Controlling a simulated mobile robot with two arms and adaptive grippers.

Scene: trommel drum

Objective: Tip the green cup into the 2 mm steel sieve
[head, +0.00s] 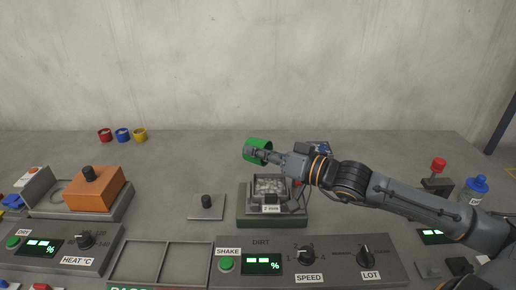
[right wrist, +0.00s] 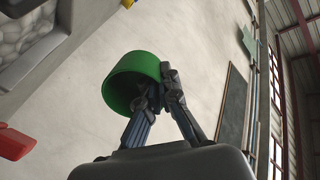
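The green cup (head: 257,145) is held in the air above the back of the steel sieve in the head view, and it looks tilted onto its side. My right gripper (head: 258,155) is shut on the cup's wall; in the right wrist view the fingers (right wrist: 160,92) pinch the rim of the green cup (right wrist: 125,80). The cup's inside is dark there and I cannot tell what it holds. The 2 mm steel sieve (head: 287,200) sits on a green-based shaker, with grey lumpy material (head: 270,186) inside. My left gripper is not in view.
Red (head: 105,135), blue (head: 123,135) and yellow (head: 140,135) cups stand at the back left. An orange block (head: 95,188) with a black knob stands at left. A panel (head: 310,262) with a SHAKE button lies in front of the sieve. A blue-capped jar (head: 478,188) stands at right.

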